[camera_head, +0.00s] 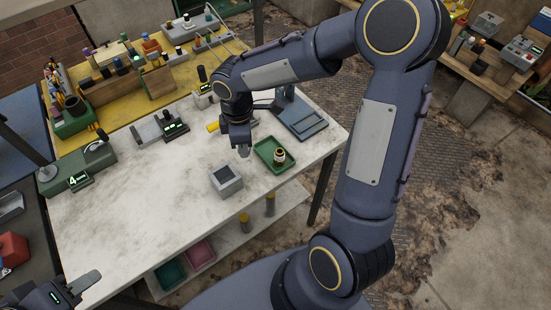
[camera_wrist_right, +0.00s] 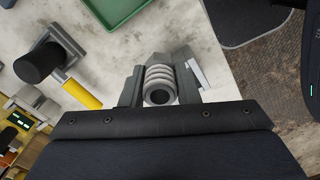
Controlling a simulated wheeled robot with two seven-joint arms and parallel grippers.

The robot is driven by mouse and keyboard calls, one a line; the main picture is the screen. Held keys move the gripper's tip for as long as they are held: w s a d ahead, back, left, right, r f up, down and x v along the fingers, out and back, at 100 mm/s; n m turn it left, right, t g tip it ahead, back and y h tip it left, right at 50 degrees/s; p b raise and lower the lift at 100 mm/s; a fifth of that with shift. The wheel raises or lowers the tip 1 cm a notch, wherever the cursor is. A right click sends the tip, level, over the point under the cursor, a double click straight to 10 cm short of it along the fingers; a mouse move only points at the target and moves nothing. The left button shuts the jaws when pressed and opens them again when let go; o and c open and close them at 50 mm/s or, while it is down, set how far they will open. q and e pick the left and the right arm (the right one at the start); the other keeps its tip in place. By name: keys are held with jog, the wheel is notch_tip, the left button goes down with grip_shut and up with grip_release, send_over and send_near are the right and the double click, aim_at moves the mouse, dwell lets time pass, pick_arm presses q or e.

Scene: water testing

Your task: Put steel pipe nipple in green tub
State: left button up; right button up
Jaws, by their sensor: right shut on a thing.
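My right gripper (camera_head: 243,151) is above the white table, just left of a shallow green tray. In the right wrist view, the right gripper (camera_wrist_right: 158,84) is shut on a ribbed grey steel pipe nipple (camera_wrist_right: 159,75), whose open round end faces the camera. The nipple cannot be made out in the head view. A green tub (camera_head: 171,274) stands on the lower shelf under the table, beside a pink tub. The shallow green tray (camera_head: 262,151) holds a brass and dark fitting. My left gripper (camera_head: 75,287) is at the bottom left; its opening is unclear.
A grey open box (camera_head: 226,180) stands near the table's front edge. The pink tub (camera_head: 200,254) and two yellow-topped cylinders share the lower shelf. A blue-grey stand (camera_head: 300,117) is at the back right. Meters and a crowded yellow bench lie behind. The table's left middle is clear.

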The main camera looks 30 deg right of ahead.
jog(key=s+a+r+n+b, duration=0.2)
jog(key=s+n+b, duration=0.2)
jog(key=n, duration=1)
jog(key=n+p, duration=0.1)
jog(key=n, duration=0.1)
send_over(269, 150)
jog(key=f, duration=0.8)
jog(key=shift+s+a, duration=0.25)
jog(key=shift+a, duration=0.15)
jog(key=shift+w+d+f, duration=0.2)
jog(key=shift+d+f, duration=0.05)
jog(key=shift+f, duration=0.2)
notch_tip(269, 150, down, 3)
jog(key=shift+d+f, duration=0.1)
